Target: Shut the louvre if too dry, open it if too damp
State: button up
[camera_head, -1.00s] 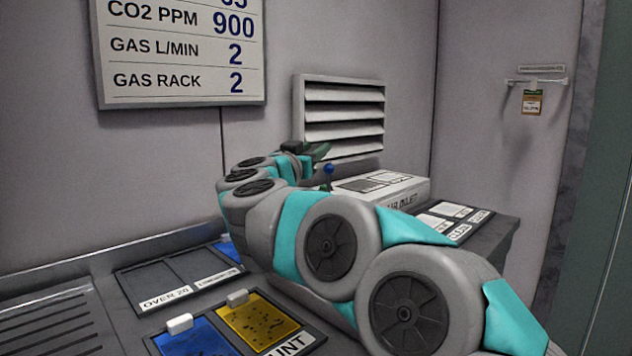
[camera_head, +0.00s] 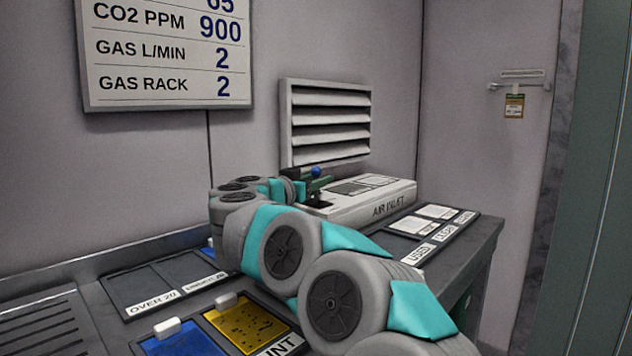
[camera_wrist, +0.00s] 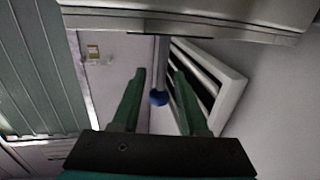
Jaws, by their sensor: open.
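The louvre (camera_head: 328,120) is a grey slatted vent on the back wall, with dark gaps between tilted slats. It also shows at the right in the wrist view (camera_wrist: 236,92). Below it is a white box marked AIR INLET (camera_head: 390,204), with a lever topped by a blue knob (camera_head: 316,172). My gripper (camera_wrist: 160,76) is open. Its green fingers stand either side of the lever, and the blue knob (camera_wrist: 158,97) shows between them; I cannot tell whether they touch. The wall board (camera_head: 165,55) reads CO2 PPM 900, gas L/min 2, gas rack 2; a partly cut-off 65 is above.
The grey bench holds flat panels marked OVER 20 (camera_head: 154,303), a yellow speckled card (camera_head: 245,328), a blue card (camera_head: 182,342) and a panel marked USED (camera_head: 418,254). A tag (camera_head: 514,106) hangs from a wall rail. Free floor lies right of the bench.

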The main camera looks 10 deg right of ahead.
jog(key=shift+w+d, duration=0.1)
jog(key=shift+d, duration=0.05)
grip_shut()
jog(key=shift+r, duration=0.15)
dwell(1.2)
